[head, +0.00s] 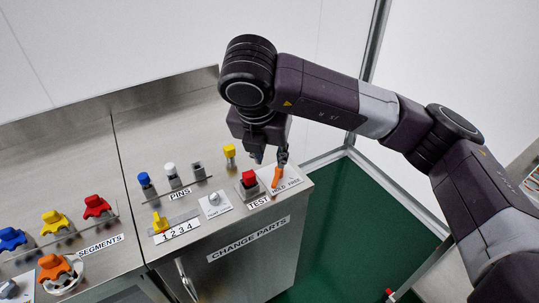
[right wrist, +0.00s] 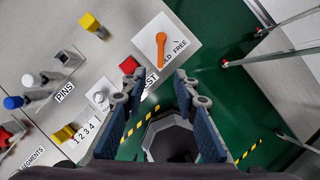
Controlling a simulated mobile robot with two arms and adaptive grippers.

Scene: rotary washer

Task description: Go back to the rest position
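My right gripper (head: 268,150) hangs from the arm that comes in from the right, above the right end of the steel counter, close to the orange lever (head: 277,177) on the HOLD FREE plate. In the right wrist view, the two fingers of my right gripper (right wrist: 157,88) are spread apart with nothing between them. The orange lever (right wrist: 161,47) stands clear beyond the fingertips there, apart from them. The red TEST button (head: 249,179) is just left of the lever. My left gripper is in neither view.
The counter holds the PINS row with a blue pin (head: 144,180), a white pin (head: 170,170), a yellow knob (head: 229,151), a dial (head: 214,199) and a yellow selector (head: 160,222). Coloured SEGMENTS knobs (head: 54,219) stand left. Green floor (head: 350,225) lies open to the right.

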